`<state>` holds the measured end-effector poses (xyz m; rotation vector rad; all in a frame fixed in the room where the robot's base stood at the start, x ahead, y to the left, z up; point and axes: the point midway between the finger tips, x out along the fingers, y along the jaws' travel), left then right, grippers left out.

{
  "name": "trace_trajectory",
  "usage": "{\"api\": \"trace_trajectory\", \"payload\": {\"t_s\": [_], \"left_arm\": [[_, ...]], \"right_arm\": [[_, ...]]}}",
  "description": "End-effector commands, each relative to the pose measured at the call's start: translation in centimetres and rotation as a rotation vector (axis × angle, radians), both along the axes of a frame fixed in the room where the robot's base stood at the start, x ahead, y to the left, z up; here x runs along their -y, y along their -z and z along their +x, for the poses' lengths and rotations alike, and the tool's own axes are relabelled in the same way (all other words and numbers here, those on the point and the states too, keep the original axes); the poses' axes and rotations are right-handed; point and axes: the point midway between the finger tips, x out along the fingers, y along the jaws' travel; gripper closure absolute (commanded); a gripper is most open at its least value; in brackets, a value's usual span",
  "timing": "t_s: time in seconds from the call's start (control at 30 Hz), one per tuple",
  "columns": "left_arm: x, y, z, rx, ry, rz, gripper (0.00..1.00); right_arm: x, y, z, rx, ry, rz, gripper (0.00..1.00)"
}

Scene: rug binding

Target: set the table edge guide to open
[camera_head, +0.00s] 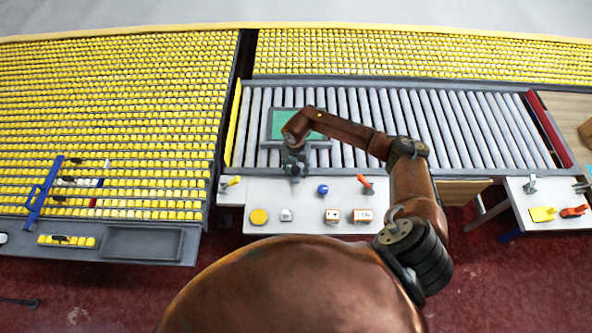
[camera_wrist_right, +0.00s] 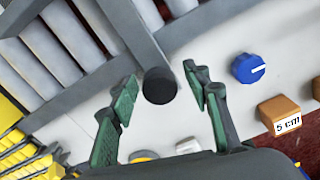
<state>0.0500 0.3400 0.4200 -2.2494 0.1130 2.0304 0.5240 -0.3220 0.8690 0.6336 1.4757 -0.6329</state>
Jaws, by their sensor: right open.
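No part is plainly marked as the table edge guide. My right gripper (camera_head: 295,168) is over the front edge of the roller table (camera_head: 455,125), above the pale control shelf (camera_head: 300,196). In the right wrist view its green-padded fingers (camera_wrist_right: 162,90) are spread apart. A grey bar (camera_wrist_right: 135,35) with a round dark end (camera_wrist_right: 159,86) shows between them; I cannot tell whether they touch it. A blue knob (camera_head: 323,189) with a white pointer line is to the right, also in the wrist view (camera_wrist_right: 249,68). My left gripper is out of view.
An orange lever (camera_head: 366,185) and a yellow lever (camera_head: 230,182) stand on the shelf. A yellow disc (camera_head: 258,216), a white piece (camera_head: 286,215) and two labelled blocks (camera_head: 331,215) (camera_head: 362,216) line its front. A green-faced panel (camera_head: 277,125) lies on the rollers.

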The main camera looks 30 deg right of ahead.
Motion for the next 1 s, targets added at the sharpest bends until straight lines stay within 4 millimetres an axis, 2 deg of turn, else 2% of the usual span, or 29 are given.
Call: {"api": "trace_trajectory", "payload": {"t_s": [0.07, 0.17, 0.53, 0.8, 1.0], "left_arm": [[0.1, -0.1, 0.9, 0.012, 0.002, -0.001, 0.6], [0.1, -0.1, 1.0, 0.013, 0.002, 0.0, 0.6], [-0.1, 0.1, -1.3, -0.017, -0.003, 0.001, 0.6], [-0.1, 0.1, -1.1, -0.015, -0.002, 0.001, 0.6], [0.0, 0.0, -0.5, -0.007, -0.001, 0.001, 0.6]], "right_arm": [[0.0, 0.0, 0.0, 0.0, 0.0, 0.0, 0.56], [0.0, 0.0, 0.0, 0.0, 0.0, 0.0, 0.56], [0.1, 0.0, -0.1, 0.0, 0.002, 0.0, 0.81], [0.1, 0.0, -0.1, 0.0, 0.002, 0.0, 0.99], [0.1, 0.0, -0.1, 0.001, 0.002, 0.001, 1.0]]}}
